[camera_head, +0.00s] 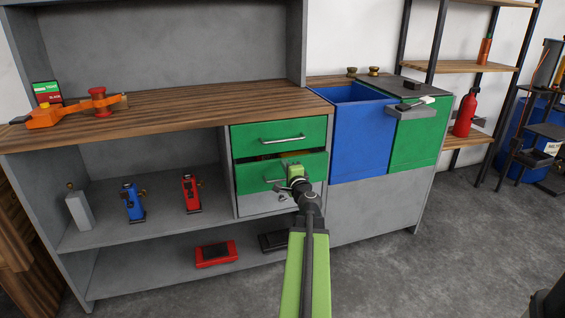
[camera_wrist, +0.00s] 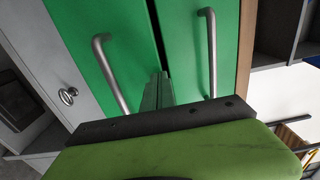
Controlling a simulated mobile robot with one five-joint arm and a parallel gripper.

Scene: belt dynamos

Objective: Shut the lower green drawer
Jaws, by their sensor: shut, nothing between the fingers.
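The lower green drawer (camera_head: 253,177) is in the grey cabinet, under the upper green drawer (camera_head: 259,133). The lower drawer stands a little open, with a dark gap above its front. In the wrist view, turned sideways, the lower drawer's front (camera_wrist: 112,28) is at left with its bar handle, and the upper drawer's front (camera_wrist: 185,30) is at right. My gripper (camera_head: 291,168) is shut and empty at the right part of the lower drawer's front. Its fingers (camera_wrist: 158,90) show between the two handles, close to the lower front. I cannot tell whether they touch it.
A grey drawer with a round knob (camera_wrist: 68,96) lies below. A blue open bin (camera_head: 357,135) and a green front (camera_head: 418,137) stand to the right. Red and blue tools occupy the left shelf (camera_head: 160,215).

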